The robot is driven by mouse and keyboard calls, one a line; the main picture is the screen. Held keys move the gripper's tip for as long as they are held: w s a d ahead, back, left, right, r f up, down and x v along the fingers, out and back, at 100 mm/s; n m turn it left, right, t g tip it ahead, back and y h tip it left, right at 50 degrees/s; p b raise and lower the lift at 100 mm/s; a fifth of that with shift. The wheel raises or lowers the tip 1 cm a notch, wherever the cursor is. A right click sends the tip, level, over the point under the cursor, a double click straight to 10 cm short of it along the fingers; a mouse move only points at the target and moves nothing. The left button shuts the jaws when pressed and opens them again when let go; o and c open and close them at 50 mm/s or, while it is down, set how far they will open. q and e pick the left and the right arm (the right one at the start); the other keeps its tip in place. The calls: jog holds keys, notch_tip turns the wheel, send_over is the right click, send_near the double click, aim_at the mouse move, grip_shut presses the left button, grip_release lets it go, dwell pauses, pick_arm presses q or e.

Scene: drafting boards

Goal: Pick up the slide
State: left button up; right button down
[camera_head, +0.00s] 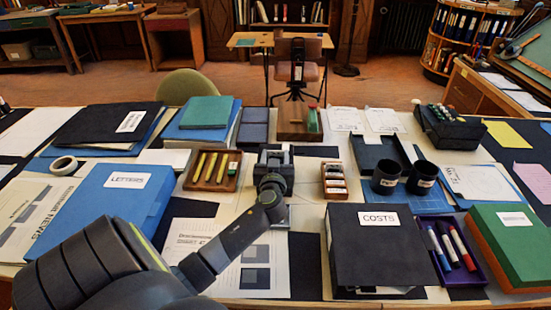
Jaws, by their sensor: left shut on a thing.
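My left arm comes in from the lower left and reaches over the middle of the table. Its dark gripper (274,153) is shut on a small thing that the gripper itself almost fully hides. I cannot make out its shape or tell whether it is the slide. A small wooden holder (335,181) with several white-labelled pieces stands just right of the gripper, apart from it. A wooden tray (212,171) with yellow markers lies just left of it. I cannot pick out a slide clearly anywhere. My right gripper is not in view.
A blue letters binder (103,208) lies at left. A black costs binder (385,249) is at front right, beside a purple marker tray (451,262) and a green box (513,240). Two black cups (386,177) stand behind it. A wooden block (293,123) is behind the gripper.

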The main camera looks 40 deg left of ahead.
pick_arm(q)
jog(key=shift+r, duration=0.25)
notch_tip(320, 180, up, 10)
jog(key=f+p, duration=0.1)
jog(key=d+r+m+t+h+p, duration=0.1)
jog(key=d+r+m+t+h, duration=0.15)
jog(key=d, duration=0.55)
jog(key=d+r+m+t+h, duration=0.1)
jog(key=d+h, duration=0.2)
jog(key=d, duration=0.5)
jog(key=s+d+r+m+h, duration=0.2)
jog(key=d+r+h, duration=0.1)
jog(key=d, duration=0.3)
jog(key=s+d+r+m+h+p, duration=0.1)
jog(key=s+d+r+m+h, duration=0.1)
jog(key=d+r, duration=0.4)
jog(key=shift+s+d+t+h, duration=0.15)
jog(key=shift+s+t+h, duration=0.2)
jog(key=shift+s+h, duration=0.2)
jog(key=shift+m, duration=0.25)
